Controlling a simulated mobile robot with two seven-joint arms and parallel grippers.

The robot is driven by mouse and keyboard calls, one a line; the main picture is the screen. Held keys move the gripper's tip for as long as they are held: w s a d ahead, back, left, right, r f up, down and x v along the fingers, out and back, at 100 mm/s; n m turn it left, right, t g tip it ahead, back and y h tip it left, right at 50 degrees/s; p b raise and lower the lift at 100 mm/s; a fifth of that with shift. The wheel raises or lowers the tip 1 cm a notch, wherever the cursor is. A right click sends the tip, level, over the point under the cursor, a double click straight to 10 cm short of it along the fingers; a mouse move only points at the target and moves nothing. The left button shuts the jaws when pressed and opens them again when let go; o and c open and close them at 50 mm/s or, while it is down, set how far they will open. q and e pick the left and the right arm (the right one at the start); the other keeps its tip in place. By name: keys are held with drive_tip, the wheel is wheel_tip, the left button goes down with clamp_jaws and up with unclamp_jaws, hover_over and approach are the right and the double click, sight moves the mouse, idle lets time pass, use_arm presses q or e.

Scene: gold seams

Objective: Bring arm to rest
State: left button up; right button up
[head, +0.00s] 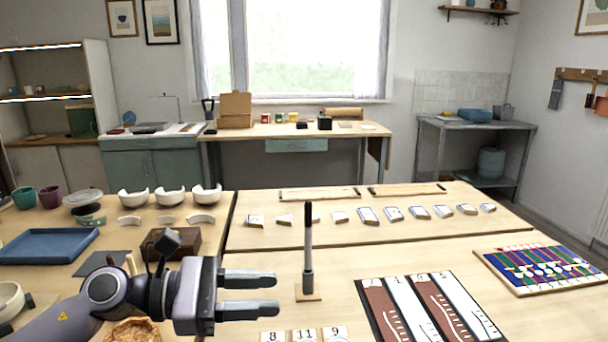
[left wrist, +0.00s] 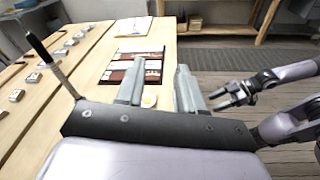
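My left gripper (head: 277,294) reaches in from the lower left in the head view, level above the table. Its two grey fingers are parallel with a clear gap and nothing between them. In the left wrist view the same fingers (left wrist: 158,88) stand apart and empty. My right gripper (left wrist: 216,101) shows at the right of the left wrist view, beyond the table edge over the floor. Its fingers look apart, with nothing seen between them. The right arm is not in the head view.
A striped board (head: 430,308) and colourful panel (head: 545,268) lie right.

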use_arm(q)
drive_tip(key=w+a+r+n+t+y, duration=0.1)
drive_tip(key=a+n+t+y, duration=0.2)
drive_tip(key=n+t, duration=0.8)
drive_tip(key=w+a+n+t+y, duration=0.1)
drive_tip(key=a+n+t+y, duration=0.3)
drive_tip(key=n, duration=1.3)
drive_tip(key=s+a+f+n+g+y, duration=0.2)
drive_tip(key=a+f+n+y, duration=0.15)
drive_tip(key=f+n, duration=0.4)
drive_tip(key=s+a+f+n+g+y, duration=0.1)
drive_tip(key=s+a+f+n+y, duration=0.2)
drive_tip(key=f+n+y, duration=0.4)
drive_tip(key=s+a+f+n+g+h, duration=0.1)
drive_tip(key=s+f+n+g, duration=0.45)
drive_tip(key=s, duration=0.45)
drive_tip(key=s+a+f+n+g+h, duration=0.1)
drive_tip(key=s+a+f+n+g, duration=0.1)
drive_tip(key=s+f+n+g, duration=0.65)
drive_tip(key=w+d+f+m+t+h+p, duration=0.1)
drive_tip(key=w+d+f+m+t+p, duration=0.2)
drive_tip(key=t, duration=0.6)
drive_tip(key=shift+w+f+m+p, duration=0.15)
drive_tip(key=shift+w+m+p, duration=0.3)
drive_tip(key=shift+w+m, duration=0.2)
